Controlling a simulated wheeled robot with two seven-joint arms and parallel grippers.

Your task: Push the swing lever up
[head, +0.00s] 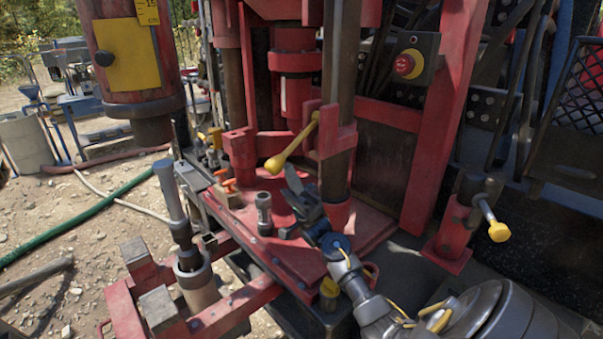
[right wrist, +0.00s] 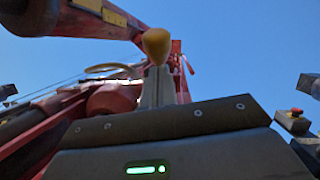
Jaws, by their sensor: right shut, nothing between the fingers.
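A yellow lever (head: 293,144) with a rounded knob at its lower left end is mounted on the red frame in the head view. It slants down to the left from its pivot. My right gripper (head: 292,178) is shut and empty, with its fingers pointing up just below and right of the knob. In the right wrist view the yellow knob (right wrist: 156,45) shows right beyond the tips of the closed fingers (right wrist: 157,85). I cannot tell whether they touch. My left gripper is not in view.
A second lever with a yellow knob (head: 499,231) stands at the right on a red bracket. A red emergency button (head: 405,65) is on a box above. A thick steel column (head: 338,100) stands close behind the gripper. A red platform (head: 290,245) lies below.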

